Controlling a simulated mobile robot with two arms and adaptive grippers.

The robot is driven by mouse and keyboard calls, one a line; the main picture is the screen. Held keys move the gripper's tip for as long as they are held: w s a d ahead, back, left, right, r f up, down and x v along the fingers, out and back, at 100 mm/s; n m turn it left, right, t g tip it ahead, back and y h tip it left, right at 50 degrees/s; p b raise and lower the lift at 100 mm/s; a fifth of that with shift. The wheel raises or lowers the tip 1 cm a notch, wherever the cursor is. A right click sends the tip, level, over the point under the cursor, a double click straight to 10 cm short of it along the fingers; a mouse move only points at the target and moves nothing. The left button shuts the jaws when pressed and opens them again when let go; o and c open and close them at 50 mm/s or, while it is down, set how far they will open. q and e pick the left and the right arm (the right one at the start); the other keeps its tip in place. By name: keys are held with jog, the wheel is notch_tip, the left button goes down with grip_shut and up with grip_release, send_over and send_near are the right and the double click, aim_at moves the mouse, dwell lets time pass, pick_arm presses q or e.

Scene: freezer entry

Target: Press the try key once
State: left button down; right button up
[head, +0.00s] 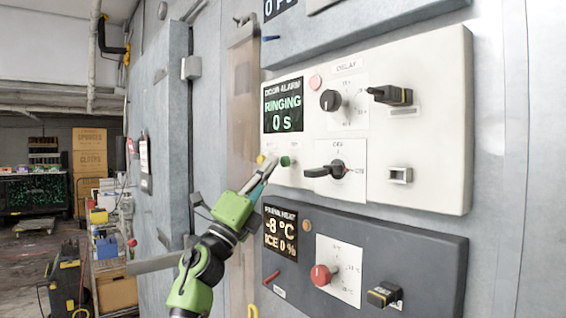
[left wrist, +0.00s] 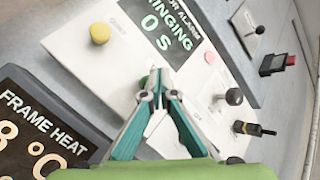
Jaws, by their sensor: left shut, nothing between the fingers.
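The white door alarm panel (head: 430,130) carries a display (head: 283,106) reading "RINGING 0 s". Below the display are a yellow button (head: 261,159) and a green button (head: 286,161); their small labels are too small to read, so I cannot tell which is the try key. My left gripper (head: 268,164) is shut and empty, its tips between the two buttons in the head view. In the left wrist view the yellow button (left wrist: 100,33) is clear of the shut fingertips (left wrist: 158,82). I cannot tell whether the tips touch the panel.
The panel also has a delay knob (head: 331,100), a black lever switch (head: 324,171) and a pink disc (head: 315,82). A dark frame heat panel (head: 425,250) with a red knob (head: 321,275) sits below. A grey door (head: 165,120) stands to the left.

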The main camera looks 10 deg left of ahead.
pick_arm(q)
jog(key=s+a+p, duration=0.2)
jog(key=s+a, duration=0.1)
jog(key=shift+s+a+p, duration=0.25)
jog(key=shift+a+p, duration=0.05)
jog(key=shift+p, duration=0.1)
dwell(0.5)
